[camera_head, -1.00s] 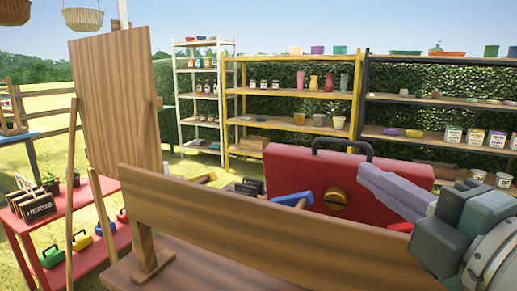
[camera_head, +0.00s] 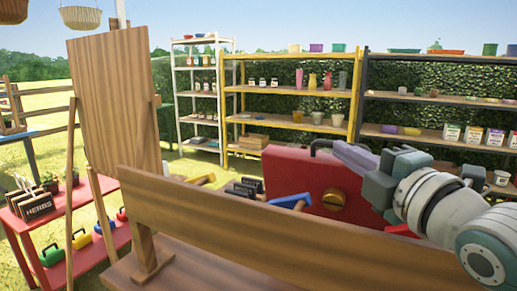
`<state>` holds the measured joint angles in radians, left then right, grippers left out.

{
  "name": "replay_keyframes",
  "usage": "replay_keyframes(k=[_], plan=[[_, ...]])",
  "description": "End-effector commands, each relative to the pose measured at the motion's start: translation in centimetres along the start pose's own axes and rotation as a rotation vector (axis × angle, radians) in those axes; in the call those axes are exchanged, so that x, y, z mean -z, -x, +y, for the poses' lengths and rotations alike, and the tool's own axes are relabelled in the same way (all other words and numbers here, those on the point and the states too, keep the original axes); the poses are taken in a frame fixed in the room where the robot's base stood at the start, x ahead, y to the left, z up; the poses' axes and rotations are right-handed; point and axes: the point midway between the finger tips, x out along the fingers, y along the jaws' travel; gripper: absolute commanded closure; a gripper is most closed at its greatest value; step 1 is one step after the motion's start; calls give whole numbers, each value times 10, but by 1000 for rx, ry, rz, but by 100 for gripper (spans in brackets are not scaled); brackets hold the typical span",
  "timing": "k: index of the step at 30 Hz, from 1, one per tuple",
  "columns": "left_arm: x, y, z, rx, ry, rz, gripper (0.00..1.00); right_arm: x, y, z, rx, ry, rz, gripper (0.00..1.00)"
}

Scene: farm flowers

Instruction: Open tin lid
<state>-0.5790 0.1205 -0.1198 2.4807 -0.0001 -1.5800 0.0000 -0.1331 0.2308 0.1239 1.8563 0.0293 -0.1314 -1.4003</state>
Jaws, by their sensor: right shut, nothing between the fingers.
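A red tin (camera_head: 285,178) stands behind a long wooden board, with its broad red face towards me. My right gripper (camera_head: 344,152) is shut and empty. My left gripper is out of view.
The wooden board (camera_head: 270,232) crosses the front. Loaded shelves (camera_head: 290,88) line the hedge behind.

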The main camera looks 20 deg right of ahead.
Motion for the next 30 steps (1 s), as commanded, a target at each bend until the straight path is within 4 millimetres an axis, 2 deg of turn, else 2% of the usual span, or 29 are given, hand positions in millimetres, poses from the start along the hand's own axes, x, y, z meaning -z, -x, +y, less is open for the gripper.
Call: replay_keyframes(k=[6,10,15,30], plan=[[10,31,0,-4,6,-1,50,-15,-16,18,62,-56,5,100],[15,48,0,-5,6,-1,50,-30,-31,21,125,-119,5,100],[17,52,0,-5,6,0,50,-39,-39,18,166,-163,0,100],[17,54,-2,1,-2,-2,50,-39,-40,18,168,-167,0,100]])
